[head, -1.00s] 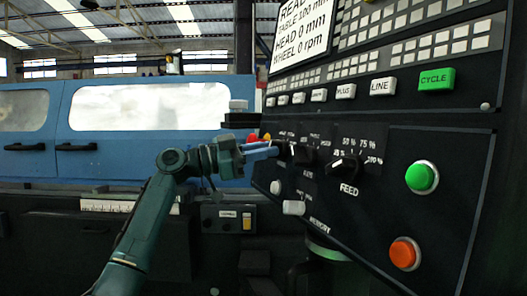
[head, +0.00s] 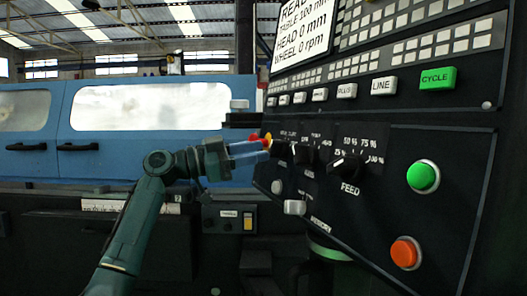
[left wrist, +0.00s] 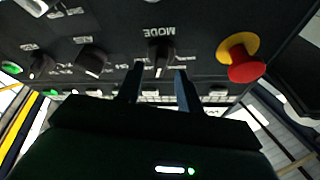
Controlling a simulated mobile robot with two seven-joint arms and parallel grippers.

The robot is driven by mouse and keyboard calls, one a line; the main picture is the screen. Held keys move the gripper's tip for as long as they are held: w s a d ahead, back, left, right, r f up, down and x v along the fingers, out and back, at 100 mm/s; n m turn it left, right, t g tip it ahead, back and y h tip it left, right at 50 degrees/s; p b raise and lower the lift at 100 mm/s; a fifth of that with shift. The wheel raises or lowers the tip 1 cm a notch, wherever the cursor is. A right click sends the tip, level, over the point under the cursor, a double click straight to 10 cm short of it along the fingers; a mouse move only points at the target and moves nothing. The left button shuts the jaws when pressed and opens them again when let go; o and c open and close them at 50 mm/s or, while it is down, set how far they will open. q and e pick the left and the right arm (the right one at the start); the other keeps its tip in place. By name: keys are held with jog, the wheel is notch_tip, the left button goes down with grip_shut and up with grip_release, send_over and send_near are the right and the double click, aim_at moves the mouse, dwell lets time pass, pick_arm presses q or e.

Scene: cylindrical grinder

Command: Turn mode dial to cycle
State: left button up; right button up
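The mode dial (left wrist: 160,58) is a black knob on the dark panel, under an upside-down MODE label in the left wrist view. A small white mark shows on its lower end there; the position words around it are too small to read. In the head view the dial (head: 281,150) is the leftmost black knob, just right of my fingertips. My left gripper (head: 268,149) is open, with its two blue fingers apart and nothing held. In the left wrist view the left gripper (left wrist: 160,78) has one finger on each side of the dial's lower part; contact cannot be told.
A red emergency button (left wrist: 245,68) on a yellow base sits beside the dial. Other knobs, including the FEED dial (head: 346,166), lie along the panel. Green (head: 422,177) and orange (head: 405,252) buttons and a CYCLE key (head: 437,78) are farther right.

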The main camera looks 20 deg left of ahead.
pick_arm(q)
jog(key=v, duration=1)
jog(key=shift+s, duration=0.15)
jog(key=shift+a+f, duration=0.15)
